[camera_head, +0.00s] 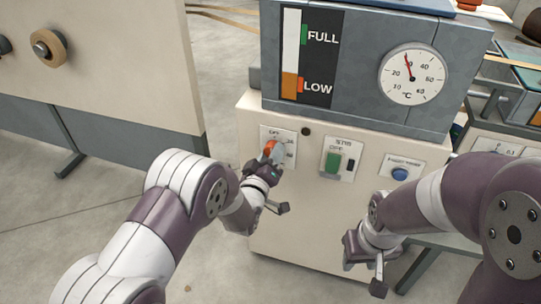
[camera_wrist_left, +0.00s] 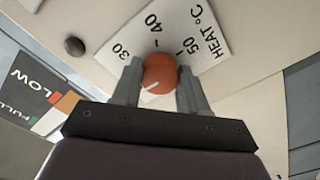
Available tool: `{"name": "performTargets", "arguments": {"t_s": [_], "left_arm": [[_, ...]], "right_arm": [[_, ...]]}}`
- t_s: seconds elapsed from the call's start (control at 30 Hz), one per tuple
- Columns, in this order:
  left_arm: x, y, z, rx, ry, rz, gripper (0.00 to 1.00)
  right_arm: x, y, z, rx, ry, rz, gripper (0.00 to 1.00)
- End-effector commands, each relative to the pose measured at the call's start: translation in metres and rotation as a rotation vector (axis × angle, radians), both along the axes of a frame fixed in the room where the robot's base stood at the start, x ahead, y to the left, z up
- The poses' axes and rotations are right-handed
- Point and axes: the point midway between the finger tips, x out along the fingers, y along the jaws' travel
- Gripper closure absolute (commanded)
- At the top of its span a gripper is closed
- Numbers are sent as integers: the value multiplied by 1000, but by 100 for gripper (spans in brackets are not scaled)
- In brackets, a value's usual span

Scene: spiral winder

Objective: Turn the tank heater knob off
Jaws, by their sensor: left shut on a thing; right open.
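The heater knob (camera_head: 268,150) is orange-red and sits on a white label plate (camera_head: 289,136) on the front of the cream cabinet. In the left wrist view the knob (camera_wrist_left: 160,68) is between the two fingers of my left gripper (camera_wrist_left: 157,84), which is shut on it. A short white mark on the knob points to the lower left in that view. The plate (camera_wrist_left: 213,50) shows 30, 40, 50 and "HEAT °C"; the rest is hidden. My left gripper (camera_head: 273,163) partly covers the knob in the head view. My right gripper (camera_head: 364,268) is open and empty before the cabinet.
Right of the knob are a green switch (camera_head: 333,163) and a blue button (camera_head: 400,174). Above stands a grey tank (camera_head: 362,50) with a level gauge (camera_head: 290,60) and a round thermometer dial (camera_head: 413,74). A large cream panel (camera_head: 110,60) stands at left.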

Motion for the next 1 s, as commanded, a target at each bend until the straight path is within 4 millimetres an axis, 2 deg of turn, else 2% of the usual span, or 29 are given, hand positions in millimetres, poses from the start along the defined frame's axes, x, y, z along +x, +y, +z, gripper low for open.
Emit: {"name": "performTargets", "arguments": {"t_s": [0.67,0.7,0.77,1.0], "left_arm": [[0,0,0,-57,20,1,87],[0,0,0,-56,20,1,47],[0,0,0,-56,20,1,31],[0,0,0,-55,19,1,31]], "right_arm": [[0,0,-1,0,0,0,57],[0,0,-1,0,0,0,57],[0,0,-1,0,0,0,57],[0,0,-1,0,0,0,57]]}}
